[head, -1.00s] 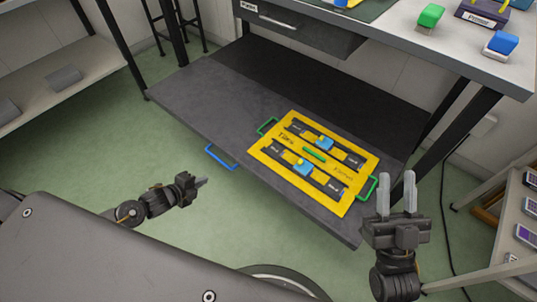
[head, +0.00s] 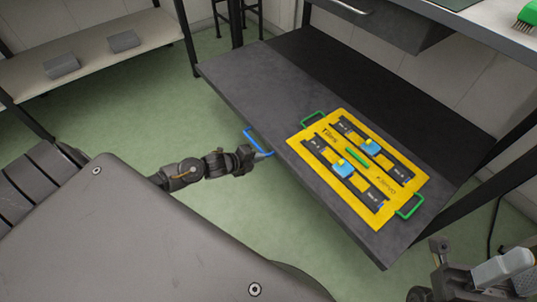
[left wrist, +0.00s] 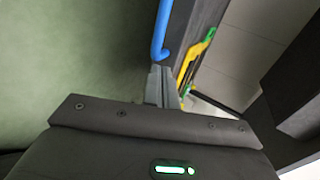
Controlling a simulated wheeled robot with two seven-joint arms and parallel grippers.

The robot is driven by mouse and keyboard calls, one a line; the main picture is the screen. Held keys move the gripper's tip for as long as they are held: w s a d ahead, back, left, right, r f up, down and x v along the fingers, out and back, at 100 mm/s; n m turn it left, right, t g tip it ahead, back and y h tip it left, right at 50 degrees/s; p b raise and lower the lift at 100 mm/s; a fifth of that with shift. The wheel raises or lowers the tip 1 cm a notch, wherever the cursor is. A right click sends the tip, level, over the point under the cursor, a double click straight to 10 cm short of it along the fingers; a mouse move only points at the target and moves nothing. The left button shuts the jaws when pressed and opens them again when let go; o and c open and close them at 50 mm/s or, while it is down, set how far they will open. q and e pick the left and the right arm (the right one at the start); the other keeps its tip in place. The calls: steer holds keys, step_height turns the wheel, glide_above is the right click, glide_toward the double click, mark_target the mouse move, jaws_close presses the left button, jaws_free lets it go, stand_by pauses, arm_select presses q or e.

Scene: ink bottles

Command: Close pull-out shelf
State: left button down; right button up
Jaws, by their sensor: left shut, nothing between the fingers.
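The pull-out shelf (head: 245,88) is a dark grey board that sticks out from under the workbench. A blue handle (head: 257,146) is on its front edge. My left gripper (head: 265,154) is shut and empty, with its fingertips at the blue handle by the shelf's front edge. The left wrist view shows the blue handle (left wrist: 160,30) just beyond the shut fingertips (left wrist: 160,72); I cannot tell whether they touch. My right gripper (head: 522,270) is at the lower right corner, partly cut off, with its fingers apart and clear of the shelf.
A yellow tray (head: 318,127) with green handles and blue-topped pieces lies on the shelf. Dark table legs (head: 186,38) stand beside the shelf. A low side shelf (head: 90,62) with grey blocks is at the upper left. The green floor in front is open.

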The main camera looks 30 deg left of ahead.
mark_target(275, 151)
arm_select(q)
steer(key=shift+w+d+f+b, duration=0.1)
steer(key=shift+w+d+b, duration=0.25)
steer(key=shift+w, duration=0.7)
steer(key=shift+w+d+f+b, duration=0.15)
steer(key=shift+w+d, duration=0.3)
steer(key=shift+w, duration=0.55)
steer(key=shift+r, duration=0.1)
